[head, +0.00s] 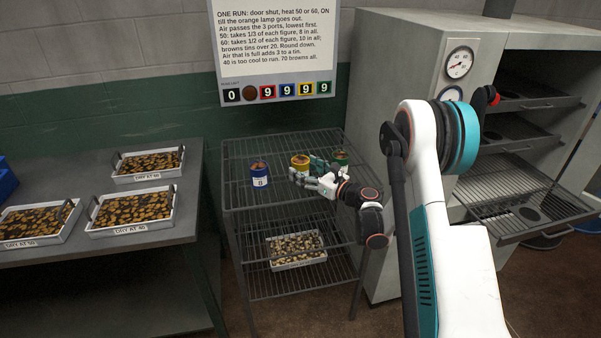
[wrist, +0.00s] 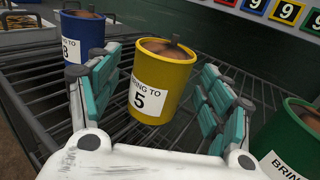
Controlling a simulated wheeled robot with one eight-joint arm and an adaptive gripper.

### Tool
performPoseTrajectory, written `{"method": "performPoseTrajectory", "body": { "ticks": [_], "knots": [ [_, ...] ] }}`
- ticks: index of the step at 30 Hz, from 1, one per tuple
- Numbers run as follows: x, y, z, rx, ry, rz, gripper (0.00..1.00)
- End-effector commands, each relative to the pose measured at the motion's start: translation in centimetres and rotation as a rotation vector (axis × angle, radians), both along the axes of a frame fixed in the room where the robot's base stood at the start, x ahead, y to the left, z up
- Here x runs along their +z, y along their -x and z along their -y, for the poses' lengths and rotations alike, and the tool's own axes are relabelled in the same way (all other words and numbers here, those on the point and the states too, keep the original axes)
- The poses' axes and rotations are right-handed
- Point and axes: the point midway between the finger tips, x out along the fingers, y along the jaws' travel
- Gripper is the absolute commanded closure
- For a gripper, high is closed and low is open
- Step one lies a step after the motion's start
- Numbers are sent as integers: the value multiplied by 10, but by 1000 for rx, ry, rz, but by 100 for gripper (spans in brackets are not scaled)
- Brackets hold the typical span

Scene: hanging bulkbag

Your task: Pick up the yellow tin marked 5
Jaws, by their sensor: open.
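The yellow tin (wrist: 163,75) has a white label that reads 5 and brown contents on top. It stands on the wire rack's top shelf, between the blue tin and the green tin. It also shows in the head view (head: 300,161), partly hidden by my gripper. My gripper (wrist: 158,95) is open, with one teal-padded finger on each side of the yellow tin. In the head view my gripper (head: 308,172) reaches in from the right at tin height.
The blue tin (wrist: 82,38) stands close on the left and the green tin (wrist: 296,135) close on the right. A tray (head: 297,261) sits on the rack's lower shelf (head: 262,284). An oven with shelves (head: 515,182) stands right; a table (head: 95,270) with trays stands left.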

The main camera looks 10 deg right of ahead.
Motion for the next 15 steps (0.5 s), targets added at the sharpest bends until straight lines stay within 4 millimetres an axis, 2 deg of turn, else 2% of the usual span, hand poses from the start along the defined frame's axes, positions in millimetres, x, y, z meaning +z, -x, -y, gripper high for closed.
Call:
{"method": "performPoseTrajectory", "body": {
  "ticks": [6,13,14,15],
  "knots": [
    [-1,-19,-13,1,0,0,28],
    [0,-21,-14,0,0,0,28],
    [0,-21,-13,0,0,0,30],
    [0,-21,-14,0,0,0,39]
  ]
}}
